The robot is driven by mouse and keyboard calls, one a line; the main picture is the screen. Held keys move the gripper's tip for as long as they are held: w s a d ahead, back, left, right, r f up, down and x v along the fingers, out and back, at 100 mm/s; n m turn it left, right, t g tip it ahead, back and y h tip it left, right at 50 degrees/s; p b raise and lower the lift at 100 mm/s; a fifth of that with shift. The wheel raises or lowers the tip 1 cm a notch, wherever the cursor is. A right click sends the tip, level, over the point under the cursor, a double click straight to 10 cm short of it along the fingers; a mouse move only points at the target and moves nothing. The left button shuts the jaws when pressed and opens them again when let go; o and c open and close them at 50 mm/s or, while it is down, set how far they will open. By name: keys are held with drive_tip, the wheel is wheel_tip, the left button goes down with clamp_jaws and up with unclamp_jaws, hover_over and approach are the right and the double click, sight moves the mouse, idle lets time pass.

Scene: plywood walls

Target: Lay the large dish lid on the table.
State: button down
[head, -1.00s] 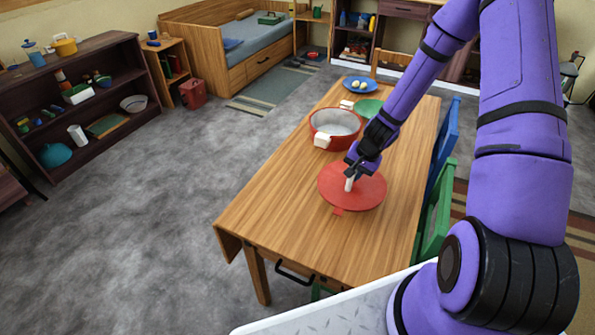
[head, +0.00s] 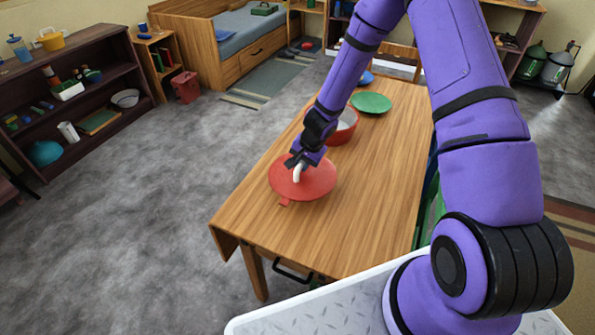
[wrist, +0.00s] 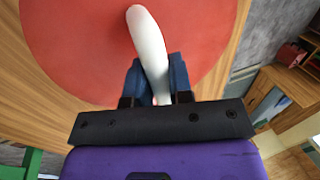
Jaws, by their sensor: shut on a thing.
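The large dish lid (head: 318,184) is a flat red disc with a white handle and a small red tab at its near edge. It is at the left side of the wooden table (head: 345,225) in the head view. My gripper (head: 297,165) is shut on the white handle from above. In the wrist view the handle (wrist: 148,45) runs between the blue fingers of my gripper (wrist: 155,85), with the red lid (wrist: 75,50) beyond. I cannot tell whether the lid touches the tabletop or hovers just above it.
A red pot (head: 345,128) stands behind the lid, partly hidden by my arm. A green plate (head: 371,102) lies farther back, and part of a blue plate (head: 365,78) shows beyond it. The table's near and right parts are clear. Chairs stand along its right side.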

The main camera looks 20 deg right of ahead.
drive_tip(key=shift+w+a, duration=0.25)
drive_tip(key=shift+a, duration=0.35)
drive_tip(key=shift+a+f, duration=0.15)
drive_tip(key=shift+f, duration=1.65)
drive_tip(key=shift+f, duration=0.1)
drive_tip(key=c, duration=1)
unclamp_jaws()
